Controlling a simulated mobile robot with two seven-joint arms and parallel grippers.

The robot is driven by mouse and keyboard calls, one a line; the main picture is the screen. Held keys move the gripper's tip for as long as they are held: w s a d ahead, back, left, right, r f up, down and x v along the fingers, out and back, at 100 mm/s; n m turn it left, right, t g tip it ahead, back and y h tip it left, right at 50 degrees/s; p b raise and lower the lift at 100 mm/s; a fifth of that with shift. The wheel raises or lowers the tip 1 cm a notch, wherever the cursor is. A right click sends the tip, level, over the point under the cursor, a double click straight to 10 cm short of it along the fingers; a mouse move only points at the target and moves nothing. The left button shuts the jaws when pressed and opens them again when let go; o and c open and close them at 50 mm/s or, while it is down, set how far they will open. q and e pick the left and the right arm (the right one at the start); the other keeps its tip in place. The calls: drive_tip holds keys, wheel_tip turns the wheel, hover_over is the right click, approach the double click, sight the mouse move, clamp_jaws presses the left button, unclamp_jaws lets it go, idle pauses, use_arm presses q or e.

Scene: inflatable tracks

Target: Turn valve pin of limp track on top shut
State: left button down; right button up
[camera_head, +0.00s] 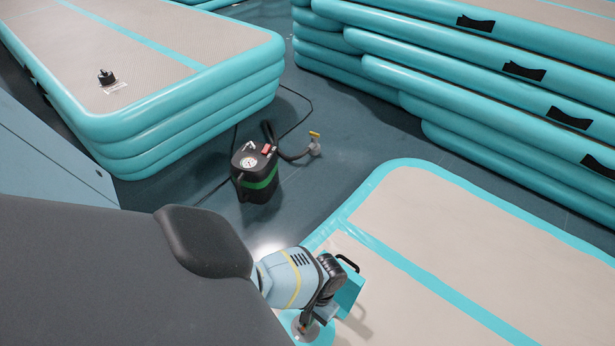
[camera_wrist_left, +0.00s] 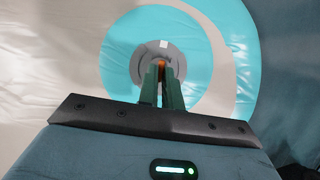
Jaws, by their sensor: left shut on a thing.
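The limp track (camera_head: 450,235) lies at lower right in the head view, beige with teal bands. A grey round valve (camera_wrist_left: 138,68) sits in a teal ring on its wrinkled surface in the left wrist view. A small orange valve pin (camera_wrist_left: 161,66) shows at its middle, largely hidden by the fingers. My left gripper (camera_wrist_left: 162,88) points at the valve, its dark green fingers nearly together and shut on the pin. In the head view my left gripper (camera_head: 308,316) reaches down to the valve near the bottom edge. My right gripper is out of view.
A black pump (camera_head: 257,172) with a gauge and green band stands on the floor; its hose ends in a grey nozzle (camera_head: 315,148). A firm track stack (camera_head: 185,120) with a black fitting (camera_head: 106,77) is at left. Another stack (camera_head: 440,75) stands at upper right.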

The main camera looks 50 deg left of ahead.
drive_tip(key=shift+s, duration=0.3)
use_arm(q)
drive_tip(key=c, duration=1.6)
unclamp_jaws()
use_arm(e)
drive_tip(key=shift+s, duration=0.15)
